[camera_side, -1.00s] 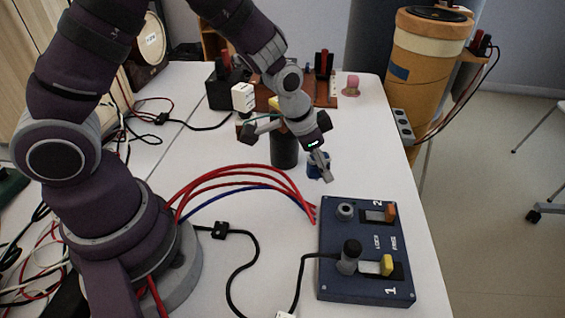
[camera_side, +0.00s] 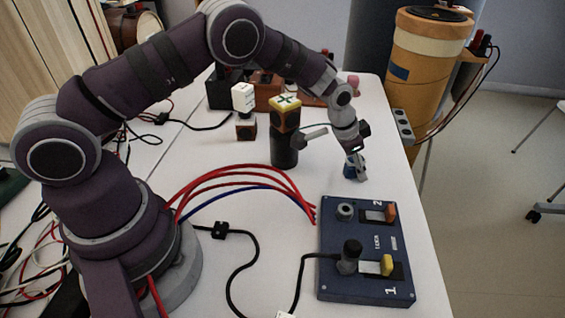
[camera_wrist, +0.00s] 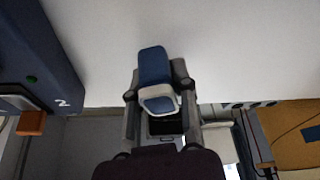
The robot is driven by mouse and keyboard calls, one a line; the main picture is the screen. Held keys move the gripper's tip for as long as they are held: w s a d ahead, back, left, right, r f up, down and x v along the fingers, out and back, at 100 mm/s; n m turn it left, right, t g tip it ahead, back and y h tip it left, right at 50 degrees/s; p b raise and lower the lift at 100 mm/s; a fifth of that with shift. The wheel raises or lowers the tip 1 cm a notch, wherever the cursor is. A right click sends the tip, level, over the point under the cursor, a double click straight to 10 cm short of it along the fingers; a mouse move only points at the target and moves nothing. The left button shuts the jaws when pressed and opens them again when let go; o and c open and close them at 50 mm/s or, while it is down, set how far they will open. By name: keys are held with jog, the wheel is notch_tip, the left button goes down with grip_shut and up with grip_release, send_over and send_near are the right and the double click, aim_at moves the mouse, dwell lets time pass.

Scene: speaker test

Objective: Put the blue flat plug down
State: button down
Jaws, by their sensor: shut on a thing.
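The blue flat plug (camera_side: 349,172) is between the fingers of my gripper (camera_side: 357,164), low over the white table behind the control box. In the wrist view the plug (camera_wrist: 154,66) has a blue body and a pale band, with one grey finger of my gripper (camera_wrist: 157,88) on each side. My gripper is shut on it. I cannot tell whether the plug touches the table.
The navy control box (camera_side: 337,275) stands in front, with a black plug (camera_side: 350,256) in position 1. A black cylinder (camera_side: 284,152) topped by a patterned cube (camera_side: 285,113) stands left of my gripper. Red cables (camera_side: 262,171) arch left of the box.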

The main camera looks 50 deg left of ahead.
jog(key=c, duration=0.9)
grip_release()
jog(key=shift+f, duration=0.1)
jog(key=shift+r, duration=0.45)
jog(key=v, duration=1.2)
jog(key=s+a+r+n, duration=0.1)
jog(key=s+r, duration=0.1)
jog(key=s, duration=0.4)
jog(key=s+a+r+n+t+y, duration=0.1)
jog(key=s+a+r+n, duration=0.1)
jog(key=s, duration=0.4)
jog(key=s+a+r+n, duration=0.1)
jog(key=s+r, duration=0.3)
jog(key=s, duration=0.3)
jog(key=shift+a+n+y, duration=0.3)
jog(key=shift+a+y, duration=0.05)
jog(key=shift+y, duration=0.05)
